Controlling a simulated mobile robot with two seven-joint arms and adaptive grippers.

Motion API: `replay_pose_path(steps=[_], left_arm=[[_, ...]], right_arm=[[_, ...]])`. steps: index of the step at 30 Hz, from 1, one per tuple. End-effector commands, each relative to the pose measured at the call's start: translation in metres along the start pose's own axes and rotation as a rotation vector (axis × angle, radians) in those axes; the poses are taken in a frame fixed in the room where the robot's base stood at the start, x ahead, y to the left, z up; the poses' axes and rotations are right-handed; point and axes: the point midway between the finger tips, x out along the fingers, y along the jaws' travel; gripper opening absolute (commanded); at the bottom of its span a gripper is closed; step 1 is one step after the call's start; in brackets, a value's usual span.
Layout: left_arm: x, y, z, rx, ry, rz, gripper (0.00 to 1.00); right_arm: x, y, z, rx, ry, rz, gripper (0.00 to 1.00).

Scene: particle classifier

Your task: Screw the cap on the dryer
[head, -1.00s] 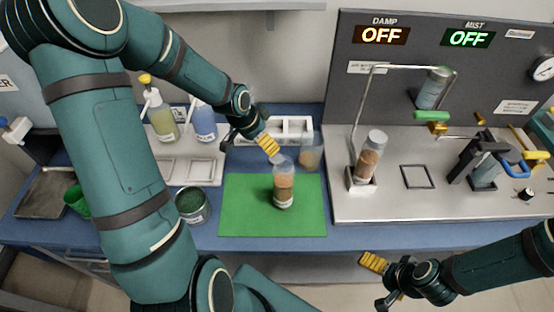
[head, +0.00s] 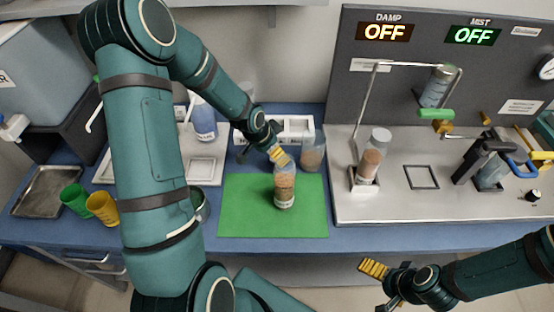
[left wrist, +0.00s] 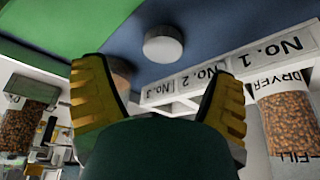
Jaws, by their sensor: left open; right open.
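A clear bottle of brown pellets with a white label (head: 285,192) stands upright on the green mat (head: 235,215). My left gripper (head: 281,157) is open at its top, from behind left; I cannot tell whether they touch. In the left wrist view, the left gripper (left wrist: 160,98) has its yellow fingers apart with nothing between them. A white round cap (left wrist: 163,43) shows beyond them against the blue bench; I cannot make it out in the head view. A pellet bottle marked DRYER and FILL (left wrist: 285,115) shows at right there. My right gripper (head: 375,270) is open and empty in front of the bench.
A second jar (head: 312,153) stands behind the mat, beside a white numbered rack (head: 295,124). A pellet bottle (head: 371,160) stands in a holder on the metal panel at right. Green (head: 75,200) and yellow (head: 102,207) cups stand at left. The mat's front is clear.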

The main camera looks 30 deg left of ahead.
Motion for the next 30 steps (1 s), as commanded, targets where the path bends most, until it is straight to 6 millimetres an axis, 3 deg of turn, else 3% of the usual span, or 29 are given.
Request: replay_pose_path(steps=[5, 15, 27, 30], left_arm=[[0.007, 0.0, 0.001, 0.0, -0.001, 0.001, 0.85], [0.05, -0.003, 0.002, 0.0, -0.001, 0.001, 0.85], [0.052, -0.003, 0.002, 0.0, 0.0, 0.0, 0.85], [0.052, -0.003, 0.002, 0.0, 0.0, 0.0, 0.65]], right_arm=[[0.002, 0.001, 0.0, 0.0, -0.001, 0.0, 1.0], [0.01, 0.004, 0.004, -0.002, -0.009, -0.001, 1.0], [0.009, 0.004, 0.004, -0.003, -0.01, -0.001, 1.0], [0.009, 0.004, 0.004, -0.003, -0.009, -0.001, 1.0]])
